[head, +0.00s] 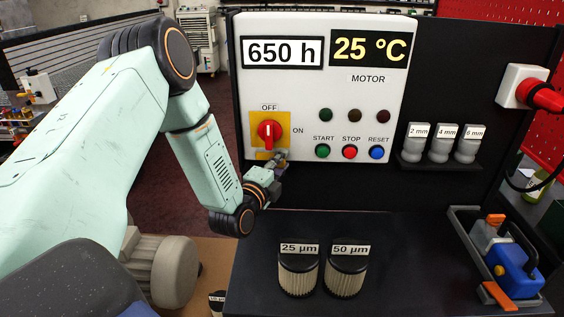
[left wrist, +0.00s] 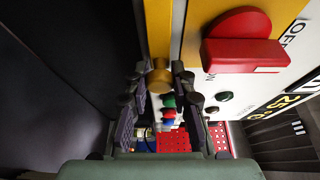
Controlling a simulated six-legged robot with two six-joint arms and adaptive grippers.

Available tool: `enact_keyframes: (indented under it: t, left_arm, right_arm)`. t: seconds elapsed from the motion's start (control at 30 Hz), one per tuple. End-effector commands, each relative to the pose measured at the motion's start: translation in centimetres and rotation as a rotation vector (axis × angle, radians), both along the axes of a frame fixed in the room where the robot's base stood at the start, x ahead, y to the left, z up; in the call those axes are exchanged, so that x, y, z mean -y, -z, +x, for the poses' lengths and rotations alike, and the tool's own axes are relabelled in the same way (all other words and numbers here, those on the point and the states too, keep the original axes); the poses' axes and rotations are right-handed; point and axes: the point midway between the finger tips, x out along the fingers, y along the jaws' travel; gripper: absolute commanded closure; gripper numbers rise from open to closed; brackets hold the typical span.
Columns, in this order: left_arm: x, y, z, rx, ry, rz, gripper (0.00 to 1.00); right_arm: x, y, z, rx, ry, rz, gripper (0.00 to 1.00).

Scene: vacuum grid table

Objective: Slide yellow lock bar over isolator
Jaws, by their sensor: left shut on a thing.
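The red isolator handle (head: 269,131) sits on a yellow plate (head: 284,121) at the lower left of the white panel, standing upright toward the OFF label. In the left wrist view the handle (left wrist: 237,50) is right of my fingers, clear of them. The yellow lock bar (head: 262,155) lies just below the plate; in the left wrist view the bar (left wrist: 158,35) runs beside the plate, apart from the handle, and ends in a round yellow knob (left wrist: 160,78). My left gripper (head: 279,160) is shut on this knob, its fingers (left wrist: 159,84) on either side. My right gripper is not in view.
Green START (head: 322,151), red STOP (head: 349,152) and blue RESET (head: 376,153) buttons are right of my gripper. Two filters (head: 298,274) stand on the black table below. Labelled grey parts (head: 440,148) and a blue device (head: 515,270) are at right.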

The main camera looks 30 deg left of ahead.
Motion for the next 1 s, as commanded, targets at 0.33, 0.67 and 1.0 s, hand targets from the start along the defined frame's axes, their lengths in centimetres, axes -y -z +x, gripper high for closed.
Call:
enact_keyframes:
  t: [0.33, 0.67, 1.0]
  left_arm:
    - [0.2, -0.1, 0.1, 0.004, 0.0, 0.002, 0.53]
    - [0.1, -0.1, -0.1, 0.002, 0.002, 0.001, 0.52]
    - [0.8, 0.0, -5.3, -0.001, -0.001, -0.004, 0.52]
  right_arm:
    - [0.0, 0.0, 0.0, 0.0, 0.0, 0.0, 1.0]
    - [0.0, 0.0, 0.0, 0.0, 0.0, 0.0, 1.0]
    - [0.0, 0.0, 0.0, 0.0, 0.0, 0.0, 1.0]
